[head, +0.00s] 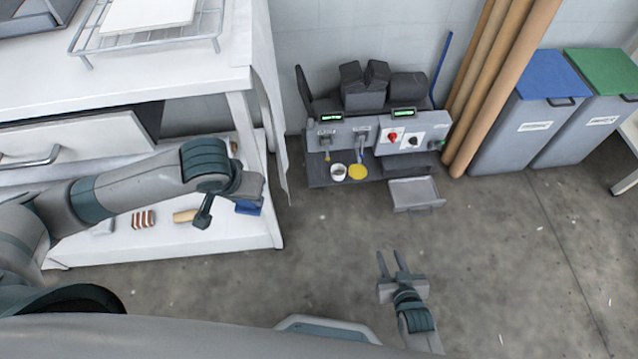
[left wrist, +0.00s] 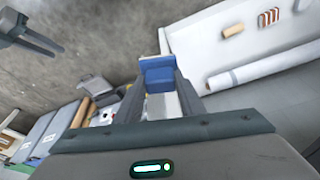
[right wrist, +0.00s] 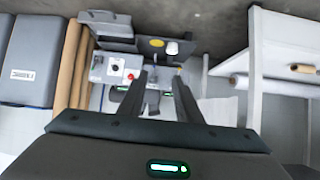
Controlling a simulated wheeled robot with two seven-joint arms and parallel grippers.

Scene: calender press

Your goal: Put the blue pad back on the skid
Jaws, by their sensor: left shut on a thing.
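The blue pad (left wrist: 158,76) is between the fingers of my left gripper (left wrist: 161,88) in the left wrist view, with a pale edge showing at its far side. In the head view the pad (head: 248,208) shows as a small blue piece at the end of my left arm, in front of the white bench's right leg; my left gripper (head: 246,196) is shut on it. My right gripper (head: 394,268) is open and empty over the bare floor, and its spread fingers also show in the right wrist view (right wrist: 164,88). I cannot make out the skid for certain.
A white bench (head: 120,85) with a low shelf (head: 225,235) stands at the left. The grey press (head: 345,130), with a small tray (head: 415,192), stands at the back wall. Brown rolls (head: 505,75) and lidded bins (head: 525,125) are right of it. The middle floor is clear.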

